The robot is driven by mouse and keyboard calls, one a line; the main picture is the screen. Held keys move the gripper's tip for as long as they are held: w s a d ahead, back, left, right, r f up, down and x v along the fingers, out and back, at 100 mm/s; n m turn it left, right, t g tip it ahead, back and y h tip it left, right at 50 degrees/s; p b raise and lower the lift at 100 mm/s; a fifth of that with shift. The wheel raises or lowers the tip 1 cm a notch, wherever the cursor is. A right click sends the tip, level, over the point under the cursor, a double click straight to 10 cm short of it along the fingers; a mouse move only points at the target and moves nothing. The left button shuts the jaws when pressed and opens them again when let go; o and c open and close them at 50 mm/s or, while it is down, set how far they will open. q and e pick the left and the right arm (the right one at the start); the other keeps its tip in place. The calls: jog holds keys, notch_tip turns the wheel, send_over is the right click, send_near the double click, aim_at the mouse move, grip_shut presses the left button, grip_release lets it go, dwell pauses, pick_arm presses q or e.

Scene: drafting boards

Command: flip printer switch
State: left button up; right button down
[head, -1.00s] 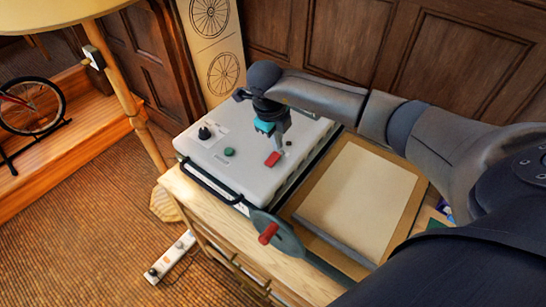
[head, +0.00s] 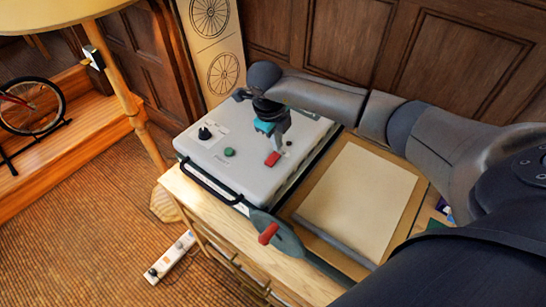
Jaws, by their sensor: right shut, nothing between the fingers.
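The printer (head: 237,178) is a pale grey box on the wooden cabinet, with a black handle along its front. Its top carries a red switch (head: 272,159), a green button (head: 229,152) and a black knob (head: 204,133). My right gripper (head: 279,150) reaches in from the right and points down over the printer's top. Its shut fingertips are right at the red switch's far side; whether they touch it is hard to tell. My left gripper is not in view.
A drawing board with blank paper (head: 357,198) lies right of the printer. A grey lever with a red grip (head: 268,233) sticks out at the front edge. A power strip (head: 170,257) lies on the carpet. A lamp stands at the left.

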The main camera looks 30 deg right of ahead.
aim_at(277, 153)
jog(key=shift+f+b, duration=0.75)
jog(key=shift+f, duration=0.2)
dwell(0.7)
jog(key=shift+r, duration=0.1)
jog(key=shift+r+p, duration=2.75)
jog(key=shift+r, duration=0.75)
